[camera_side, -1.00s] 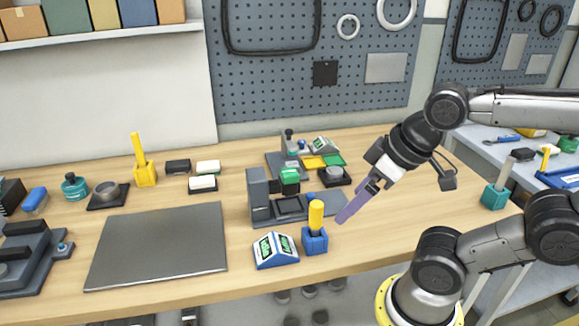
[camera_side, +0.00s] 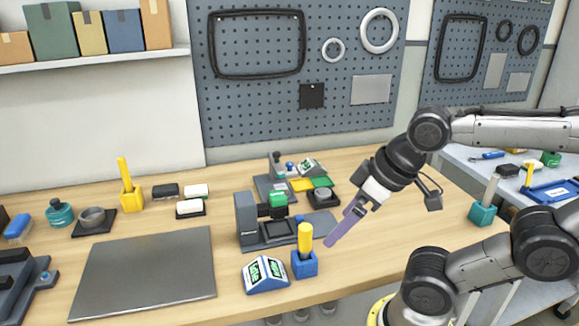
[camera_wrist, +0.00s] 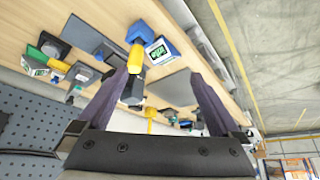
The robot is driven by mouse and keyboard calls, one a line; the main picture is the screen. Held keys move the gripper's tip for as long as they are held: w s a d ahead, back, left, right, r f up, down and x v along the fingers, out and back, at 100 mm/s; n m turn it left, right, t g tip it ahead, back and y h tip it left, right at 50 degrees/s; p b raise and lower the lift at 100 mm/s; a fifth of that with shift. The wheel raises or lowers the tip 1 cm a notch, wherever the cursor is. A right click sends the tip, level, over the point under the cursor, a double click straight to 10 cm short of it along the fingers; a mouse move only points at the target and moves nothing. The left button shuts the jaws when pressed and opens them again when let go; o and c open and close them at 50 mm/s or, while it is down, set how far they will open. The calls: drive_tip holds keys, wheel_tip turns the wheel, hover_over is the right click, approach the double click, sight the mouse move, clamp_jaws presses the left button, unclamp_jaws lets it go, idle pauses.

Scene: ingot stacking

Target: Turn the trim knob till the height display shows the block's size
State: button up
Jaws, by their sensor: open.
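A blue wedge-shaped unit (camera_side: 266,272) with two lit, green-and-white panels stands near the table's front edge. It also shows in the wrist view (camera_wrist: 160,51); the readings are too small to read. A second, smaller display (camera_side: 310,167) stands on a grey fixture at the back, beside a small blue knob (camera_side: 290,166). I cannot tell which part is the trim knob or which block is meant. My gripper (camera_side: 329,242) is open and empty, its purple fingers slanting down to the right of the yellow-handled tool. The fingers also show spread in the wrist view (camera_wrist: 158,72).
A yellow-handled tool (camera_side: 305,238) stands in a blue holder (camera_side: 304,264), close left of my fingers. A bare grey plate (camera_side: 145,275) lies left.

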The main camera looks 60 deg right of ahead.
idle(0.3)
drive_tip(key=c, duration=0.5)
drive_tip(key=w+d+r+m+t, duration=0.1)
drive_tip(key=w+r+m, duration=0.1)
drive_tip(key=w+r, duration=0.4)
drive_tip(key=w+d+r+m+h, duration=0.1)
drive_tip(key=w+d+r+m, duration=0.1)
drive_tip(key=w+d+r, duration=0.35)
drive_tip(key=w+d+r+m+h, duration=0.2)
drive_tip(key=w+d+r, duration=0.1)
drive_tip(key=w, duration=0.5)
drive_tip(key=m+g, duration=0.4)
drive_tip(key=m, duration=0.2)
hover_over(290, 163)
drive_tip(key=s+a, duration=0.3)
drive_tip(key=a, duration=0.2)
wheel_tip(290, 163, down, 19)
drive_tip(key=shift+h, duration=0.5)
drive_tip(key=x, duration=1.2)
drive_tip(key=shift+f, duration=0.4)
